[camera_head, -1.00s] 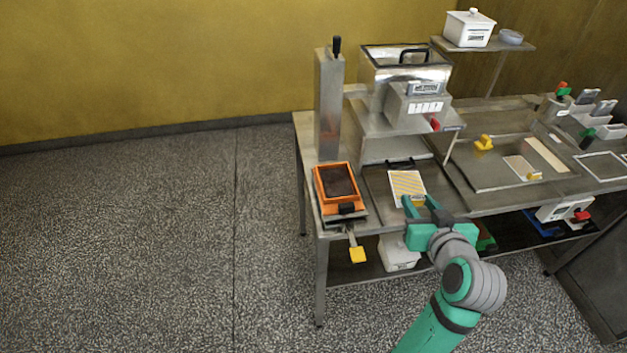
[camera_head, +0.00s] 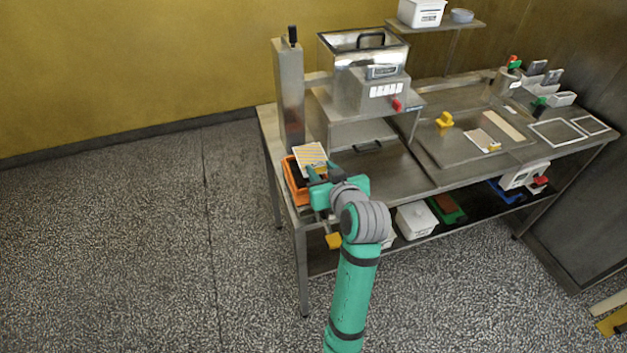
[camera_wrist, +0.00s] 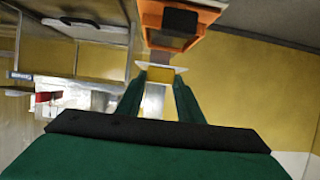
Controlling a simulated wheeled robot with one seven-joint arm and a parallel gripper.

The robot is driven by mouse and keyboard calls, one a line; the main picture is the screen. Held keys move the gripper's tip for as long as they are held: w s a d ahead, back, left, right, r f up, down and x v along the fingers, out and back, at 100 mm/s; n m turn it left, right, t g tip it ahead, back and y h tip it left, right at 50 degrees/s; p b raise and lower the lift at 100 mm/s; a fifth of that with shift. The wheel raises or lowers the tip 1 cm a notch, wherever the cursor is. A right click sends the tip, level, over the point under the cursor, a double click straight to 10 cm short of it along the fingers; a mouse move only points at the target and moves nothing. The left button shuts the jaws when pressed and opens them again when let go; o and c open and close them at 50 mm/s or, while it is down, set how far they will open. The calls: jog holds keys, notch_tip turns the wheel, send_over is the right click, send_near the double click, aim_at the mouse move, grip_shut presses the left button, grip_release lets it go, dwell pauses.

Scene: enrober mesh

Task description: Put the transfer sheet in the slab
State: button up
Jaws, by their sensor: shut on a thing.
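The transfer sheet (camera_head: 310,155), white with yellow stripes, is held at its near edge by my gripper (camera_head: 316,172). It is tilted above the orange frame (camera_head: 290,188) at the left end of the table. The dark slab (camera_head: 294,170) in that frame is mostly hidden by the sheet and gripper. In the wrist view, my gripper (camera_wrist: 160,84) has its green fingers closed on the sheet (camera_wrist: 158,68), seen nearly edge-on. The orange frame (camera_wrist: 207,22) shows beyond the fingertips. I cannot tell whether the sheet touches the frame.
A tall steel column (camera_head: 289,95) stands behind the orange frame. The steel machine with a hopper (camera_head: 362,65) is to the right. A yellow piece (camera_head: 333,241) hangs below the table's front edge.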

jog(key=f, duration=0.1)
jog(key=w+a+f, duration=0.1)
jog(key=shift+w+a+f, duration=0.35)
jog(key=shift+f, duration=0.05)
jog(key=shift+w+a+f, duration=0.1)
jog(key=shift+f, duration=1.6)
jog(key=shift+f, duration=0.1)
jog(key=o, duration=1)
jog(key=shift+o, duration=0.2)
jog(key=shift+r, duration=0.2)
jog(key=v, duration=1.2)
jog(key=shift+f, duration=0.15)
